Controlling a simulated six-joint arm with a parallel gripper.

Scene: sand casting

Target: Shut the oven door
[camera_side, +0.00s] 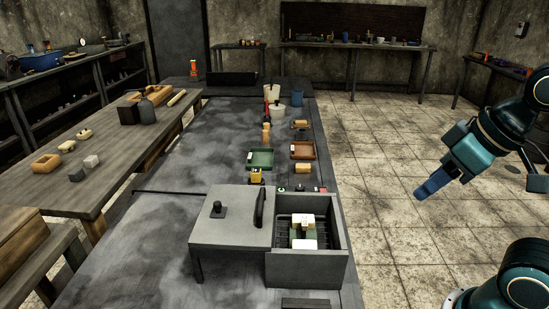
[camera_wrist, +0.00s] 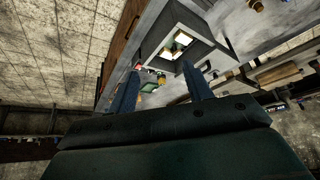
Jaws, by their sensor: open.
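The oven (camera_side: 333,255) is a grey open-topped box at the near end of the long dark bench. A rack, pale blocks (camera_side: 303,243) and something green show inside. Its door (camera_side: 225,232) is a flat grey slab lying to the left of the opening, leaving the oven uncovered. The door has a black bar handle (camera_side: 260,207) near its right edge and a round black knob (camera_side: 217,210). My gripper (camera_side: 422,192) is to the right of the bench, above the floor and apart from the oven. In the wrist view my gripper (camera_wrist: 160,72) is open and empty, with the oven (camera_wrist: 196,48) beyond its fingertips.
Behind the oven are a green tray (camera_side: 261,160), a brown tray (camera_side: 303,151) and small yellow blocks. Cups and a bottle stand farther back. A wooden table (camera_side: 110,165) with blocks is at the left. The air between my gripper and the oven looks clear.

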